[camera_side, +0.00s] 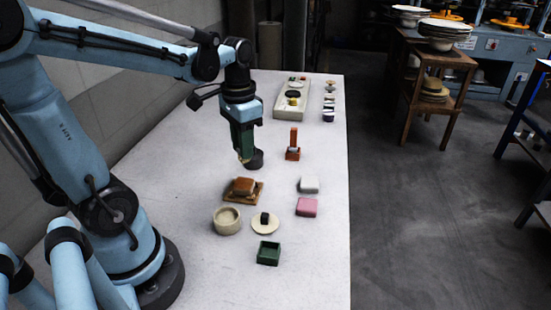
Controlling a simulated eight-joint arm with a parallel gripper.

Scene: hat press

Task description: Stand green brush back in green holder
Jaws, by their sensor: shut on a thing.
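My gripper (240,113) hangs over the middle of the white table, pointing down. It is shut on the green brush (243,138), a dark green block that hangs below the jaws with a small pale tip at its lower end. The fingertips are too small and dark to make out clearly. The green holder (268,259), a small open square box, sits on the table in front of the gripper and a little to the right. It looks empty, and the brush is well apart from it.
A brown block (244,185), round dish (227,222), lid (265,229), pink block (306,208) and white block (309,184) lie near the green holder.

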